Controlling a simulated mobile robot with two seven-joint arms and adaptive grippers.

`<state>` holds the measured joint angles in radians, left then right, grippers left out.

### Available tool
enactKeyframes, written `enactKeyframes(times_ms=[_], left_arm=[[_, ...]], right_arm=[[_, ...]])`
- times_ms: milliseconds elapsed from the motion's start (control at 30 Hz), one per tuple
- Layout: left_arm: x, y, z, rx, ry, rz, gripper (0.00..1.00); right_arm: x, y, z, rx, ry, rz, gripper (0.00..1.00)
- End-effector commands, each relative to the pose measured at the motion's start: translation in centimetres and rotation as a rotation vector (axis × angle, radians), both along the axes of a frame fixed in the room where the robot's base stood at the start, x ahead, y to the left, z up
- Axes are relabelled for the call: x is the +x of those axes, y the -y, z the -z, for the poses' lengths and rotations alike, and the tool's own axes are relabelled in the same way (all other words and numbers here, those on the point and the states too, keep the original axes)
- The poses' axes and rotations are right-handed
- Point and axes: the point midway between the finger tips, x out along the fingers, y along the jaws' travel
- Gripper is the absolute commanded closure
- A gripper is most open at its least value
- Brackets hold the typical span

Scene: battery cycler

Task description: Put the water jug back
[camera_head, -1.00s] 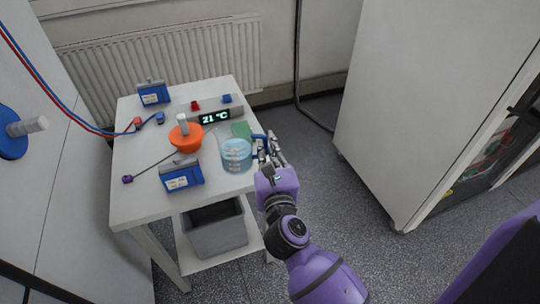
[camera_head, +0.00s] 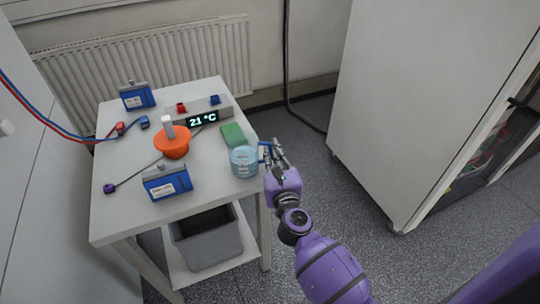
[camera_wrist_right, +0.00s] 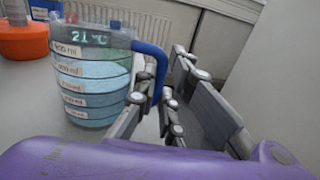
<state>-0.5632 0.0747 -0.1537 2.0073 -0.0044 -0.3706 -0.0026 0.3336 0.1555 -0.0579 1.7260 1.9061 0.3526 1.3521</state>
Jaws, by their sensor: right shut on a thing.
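The water jug (camera_head: 244,162) is a clear beaker with pale blue water, volume labels and a blue handle. It is upright at the right edge of the white table (camera_head: 118,222). My right gripper (camera_head: 270,156) is shut on the jug's handle from the right. In the right wrist view the jug (camera_wrist_right: 92,75) shows large, with its blue handle (camera_wrist_right: 155,65) between my gripper's fingers (camera_wrist_right: 168,100). I cannot tell whether the jug's base touches the tabletop. My left gripper is not in view.
An orange pot (camera_head: 172,146), a green sponge-like block (camera_head: 232,134), a display reading 21 °C (camera_head: 203,119) and two blue boxes (camera_head: 166,183) (camera_head: 137,96) stand on the table. A grey bin (camera_head: 206,240) is on the lower shelf. A white cabinet (camera_head: 415,100) stands at right.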

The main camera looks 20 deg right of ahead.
Motion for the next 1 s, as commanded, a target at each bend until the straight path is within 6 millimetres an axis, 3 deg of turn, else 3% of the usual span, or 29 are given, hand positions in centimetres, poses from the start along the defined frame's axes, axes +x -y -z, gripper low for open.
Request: enactKeyframes(times_ms=[367,400,533,900,1000], left_arm=[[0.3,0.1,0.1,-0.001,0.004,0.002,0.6],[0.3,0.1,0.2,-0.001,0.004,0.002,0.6],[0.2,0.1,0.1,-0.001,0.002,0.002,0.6],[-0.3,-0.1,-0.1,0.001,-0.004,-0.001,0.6],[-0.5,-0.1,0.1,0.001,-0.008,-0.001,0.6]], right_arm=[[0.1,-0.1,0.0,0.002,0.006,-0.002,1.0],[0.1,-0.1,0.2,0.0,0.003,-0.001,0.9],[0.1,-0.1,0.1,0.0,0.004,-0.001,0.73],[0.1,0.0,-0.4,0.0,0.006,-0.001,0.72],[-1.0,-0.3,-0.2,0.001,0.003,-0.001,0.72]])
